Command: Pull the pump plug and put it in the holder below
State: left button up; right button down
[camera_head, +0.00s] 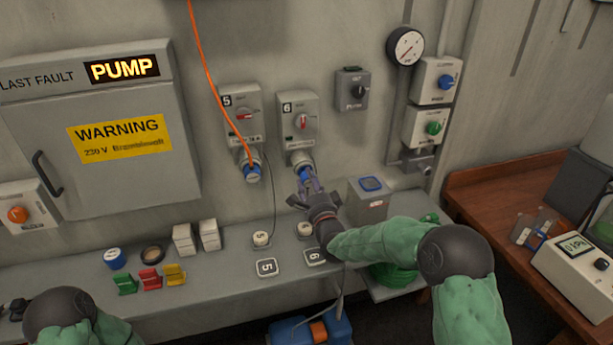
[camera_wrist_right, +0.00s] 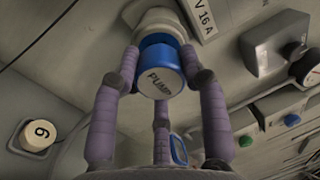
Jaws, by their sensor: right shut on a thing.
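The pump plug is blue, with a round grey end marked PUMP (camera_wrist_right: 158,84). In the head view its blue body (camera_head: 305,174) shows at the socket under switch box 6 (camera_head: 298,122). It sits against the pale socket collar (camera_wrist_right: 158,20); I cannot tell how deep it is in. My right gripper (camera_head: 311,186) has its purple fingers shut around the plug from below, also in the right wrist view (camera_wrist_right: 158,75). Below, on the shelf, is a round pale holder (camera_head: 305,230) marked 6 in the wrist view (camera_wrist_right: 38,134), with a 6 plate (camera_head: 315,256) in front. My left gripper is out of view.
A blue plug with an orange cable (camera_head: 252,172) is at socket 5, left of my gripper. A round 5 holder (camera_head: 261,238), small white boxes (camera_head: 184,239) and coloured clips (camera_head: 149,279) stand on the shelf (camera_head: 215,275). A grey box (camera_head: 371,199) is close right of my gripper.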

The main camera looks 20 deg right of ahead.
aim_at(310, 183)
jog(key=shift+s+f+b, duration=0.2)
jog(key=shift+s+b, duration=0.2)
jog(key=shift+s, duration=0.75)
jog(key=shift+s+f+b, duration=0.2)
jog(key=shift+s+b, duration=0.2)
jog(key=shift+s, duration=0.75)
